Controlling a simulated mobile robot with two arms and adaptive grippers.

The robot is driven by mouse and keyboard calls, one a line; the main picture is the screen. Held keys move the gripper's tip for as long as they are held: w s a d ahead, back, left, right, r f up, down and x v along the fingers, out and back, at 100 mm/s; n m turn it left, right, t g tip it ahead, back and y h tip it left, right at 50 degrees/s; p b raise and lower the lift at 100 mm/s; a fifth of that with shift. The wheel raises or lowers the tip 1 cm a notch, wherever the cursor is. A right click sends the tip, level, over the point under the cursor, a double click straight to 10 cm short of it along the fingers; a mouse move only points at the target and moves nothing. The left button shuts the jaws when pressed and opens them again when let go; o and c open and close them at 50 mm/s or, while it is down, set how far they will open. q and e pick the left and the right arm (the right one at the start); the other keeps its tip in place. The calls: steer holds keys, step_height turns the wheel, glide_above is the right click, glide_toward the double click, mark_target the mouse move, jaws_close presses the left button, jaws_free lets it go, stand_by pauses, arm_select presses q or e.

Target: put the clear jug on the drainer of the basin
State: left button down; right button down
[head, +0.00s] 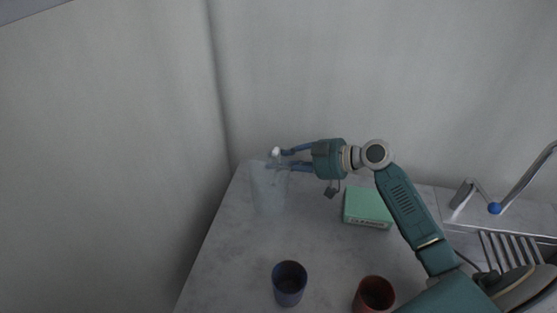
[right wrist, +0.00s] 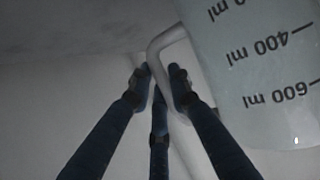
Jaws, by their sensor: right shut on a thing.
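The clear jug (head: 268,192) stands upright at the far left of the counter, faint against the grey. My right gripper (head: 279,159) reaches it from the right, at the height of its upper part. In the right wrist view the jug (right wrist: 265,75) fills the upper right, with dark ml marks upside down. The fingers of my right gripper (right wrist: 160,78) are shut on the jug's pale handle (right wrist: 160,42). The drainer (head: 508,250) is a ribbed area by the basin at the right edge, partly hidden by my right arm. My left gripper is not in view.
A green box (head: 367,207) lies between the jug and the drainer. A dark blue cup (head: 289,283) and a red cup (head: 374,295) stand near the front. A tap (head: 520,180) rises at the right. The counter (head: 235,255) is bare at front left.

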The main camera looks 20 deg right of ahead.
steer(key=shift+f, duration=0.15)
steer(key=c, duration=1.6)
jaws_free()
steer(key=shift+d+r, duration=0.1)
steer(key=shift+r, duration=0.15)
steer(key=b+v, duration=0.2)
steer(key=v, duration=0.9)
steer(key=shift+s+d+r+b, duration=0.1)
steer(key=shift+s+d+b, duration=0.1)
steer(key=shift+s+b, duration=0.15)
